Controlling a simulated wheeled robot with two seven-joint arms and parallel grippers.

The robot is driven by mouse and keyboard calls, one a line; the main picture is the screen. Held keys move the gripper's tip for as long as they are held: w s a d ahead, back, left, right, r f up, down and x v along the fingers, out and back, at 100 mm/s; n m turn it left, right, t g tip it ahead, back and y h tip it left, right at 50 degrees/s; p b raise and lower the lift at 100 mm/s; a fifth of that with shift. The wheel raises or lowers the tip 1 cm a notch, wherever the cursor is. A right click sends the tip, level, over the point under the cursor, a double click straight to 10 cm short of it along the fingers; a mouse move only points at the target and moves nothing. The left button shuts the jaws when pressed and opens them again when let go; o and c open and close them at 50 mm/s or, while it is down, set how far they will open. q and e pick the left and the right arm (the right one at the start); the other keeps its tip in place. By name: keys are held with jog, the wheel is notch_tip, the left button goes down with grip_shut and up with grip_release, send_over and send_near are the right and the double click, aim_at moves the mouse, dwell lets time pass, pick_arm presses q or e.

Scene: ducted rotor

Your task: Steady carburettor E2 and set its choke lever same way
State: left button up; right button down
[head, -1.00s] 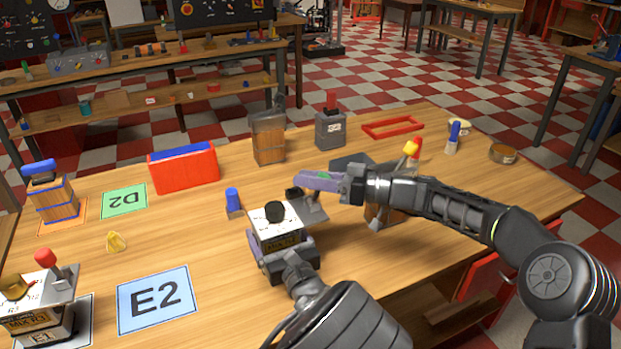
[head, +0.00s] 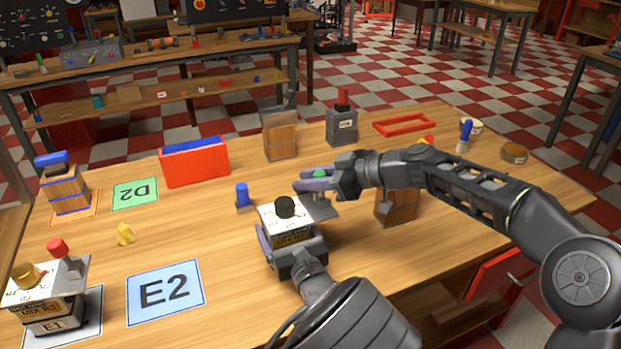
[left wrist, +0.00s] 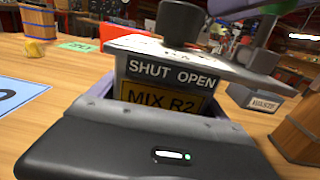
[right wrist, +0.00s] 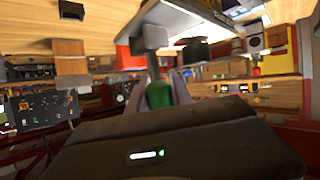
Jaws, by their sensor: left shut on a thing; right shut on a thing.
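The carburettor (head: 287,225) has a white top, a black knob and a grey plate on its right. My left gripper (head: 290,250) is shut around its lower body. In the left wrist view its front (left wrist: 160,95) reads "SHUT OPEN" and "MIX R2"; no E2 label is legible on it. My right gripper (head: 318,181) is shut on the green-knobbed choke lever (right wrist: 158,93) at the carburettor's right. The lever's exact angle against the SHUT and OPEN marks is unclear. The E2 mat (head: 165,292) lies bare to the left.
Carburettor E1 (head: 45,300), with brass and red knobs, stands on its mat at the left edge. A blue-capped peg (head: 242,196) stands close behind the held carburettor. A wooden block (head: 397,205) sits under my right arm. The table between the E2 and D2 (head: 135,194) mats is mostly clear.

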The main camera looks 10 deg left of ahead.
jog(key=c, duration=1.1)
grip_release()
jog(key=shift+c, duration=0.2)
jog(key=shift+d, duration=0.1)
jog(key=v, duration=1.1)
jog(key=shift+d+r, duration=0.2)
jog(key=shift+d, duration=0.15)
jog(key=shift+s, duration=0.1)
pick_arm(q)
jog(key=o, duration=1.5)
